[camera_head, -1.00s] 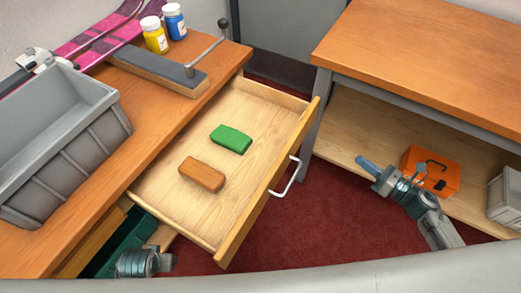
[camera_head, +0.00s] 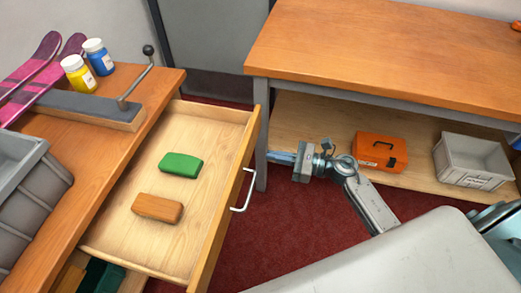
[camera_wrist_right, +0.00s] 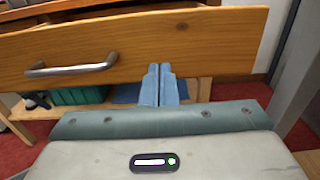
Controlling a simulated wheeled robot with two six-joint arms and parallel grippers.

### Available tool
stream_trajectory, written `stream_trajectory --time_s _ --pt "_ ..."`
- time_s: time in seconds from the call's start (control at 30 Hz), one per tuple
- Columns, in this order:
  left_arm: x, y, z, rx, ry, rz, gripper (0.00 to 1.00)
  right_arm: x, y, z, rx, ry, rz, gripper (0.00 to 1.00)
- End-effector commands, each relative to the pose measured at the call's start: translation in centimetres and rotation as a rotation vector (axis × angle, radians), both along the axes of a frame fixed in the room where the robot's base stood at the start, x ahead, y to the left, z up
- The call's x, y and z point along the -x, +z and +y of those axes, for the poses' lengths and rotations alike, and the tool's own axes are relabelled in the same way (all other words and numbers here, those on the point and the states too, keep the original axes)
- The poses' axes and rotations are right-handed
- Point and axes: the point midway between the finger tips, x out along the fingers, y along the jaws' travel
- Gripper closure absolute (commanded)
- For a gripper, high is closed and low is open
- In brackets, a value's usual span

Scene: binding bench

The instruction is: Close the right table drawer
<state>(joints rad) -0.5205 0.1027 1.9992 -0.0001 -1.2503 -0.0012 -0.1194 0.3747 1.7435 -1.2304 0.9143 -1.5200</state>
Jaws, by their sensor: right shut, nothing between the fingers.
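The wooden drawer (camera_head: 172,228) is pulled out from the bench at left, holding a green block (camera_head: 181,165) and an orange-brown block (camera_head: 157,208). Its front carries a metal handle (camera_head: 243,190). My right gripper (camera_head: 273,157) is shut and empty, to the right of the drawer front near its far end. In the right wrist view, the shut blue fingers (camera_wrist_right: 160,86) point at the drawer front (camera_wrist_right: 185,48), to the right of the handle (camera_wrist_right: 72,68). I cannot tell whether they touch it. My left gripper is not in view.
The bench top (camera_head: 62,165) holds a grey bin (camera_head: 38,195), a yellow bottle (camera_head: 78,75), a blue bottle (camera_head: 98,57) and pink skis (camera_head: 35,70). A second table (camera_head: 390,55) stands right, with an orange toolbox (camera_head: 380,152) and grey crate (camera_head: 472,160) on its shelf.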

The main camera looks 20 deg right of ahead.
Motion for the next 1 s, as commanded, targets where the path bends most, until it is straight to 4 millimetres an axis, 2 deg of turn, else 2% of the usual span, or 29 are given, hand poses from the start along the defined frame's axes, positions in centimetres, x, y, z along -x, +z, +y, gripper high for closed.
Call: stream_trajectory --time_s 0.2,0.43,0.93,1.0 --pt "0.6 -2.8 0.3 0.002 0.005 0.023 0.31 -1.8 0.2 2.7 -0.003 -0.001 0.001 1.00" --pt "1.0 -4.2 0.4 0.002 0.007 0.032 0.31 -2.6 0.0 3.8 -0.001 0.000 0.002 1.00" --pt "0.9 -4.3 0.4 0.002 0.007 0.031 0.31 -3.0 -0.1 3.9 -0.001 0.000 0.000 1.00" --pt "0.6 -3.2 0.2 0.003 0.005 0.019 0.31 -3.4 -0.2 4.0 -0.001 0.000 -0.001 1.00"
